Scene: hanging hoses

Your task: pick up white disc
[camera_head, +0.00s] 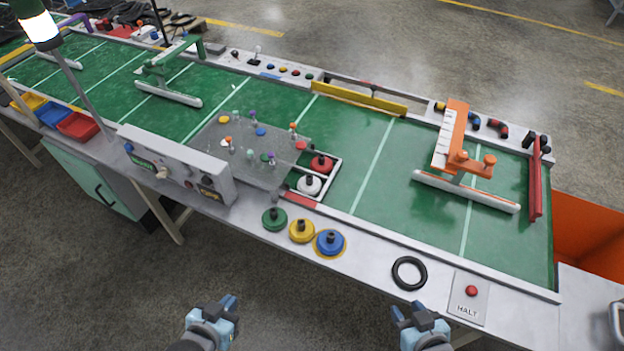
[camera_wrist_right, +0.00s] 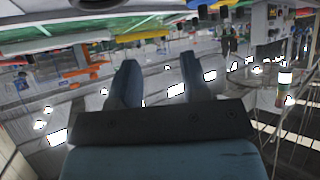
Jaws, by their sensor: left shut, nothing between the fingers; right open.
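The white disc (camera_head: 309,185) has a dark knob on top and sits in the front compartment of a small white-edged tray (camera_head: 334,169) on the green table. A red disc (camera_head: 321,164) with a dark knob sits in the compartment behind it. My left gripper (camera_head: 228,302) is shut and empty, in front of the table's near edge and below left of the discs in the head view. My right gripper (camera_head: 407,309) is open and empty, in front of the table near the black ring. In the right wrist view its two fingers (camera_wrist_right: 159,72) stand apart with nothing between them.
Green (camera_head: 274,219), yellow (camera_head: 302,231) and blue (camera_head: 330,242) knobbed discs line the near ledge. A black ring (camera_head: 409,273) and a HALT button (camera_head: 471,291) lie further right. A clear plate (camera_head: 250,150) with several small pegs adjoins the tray's left.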

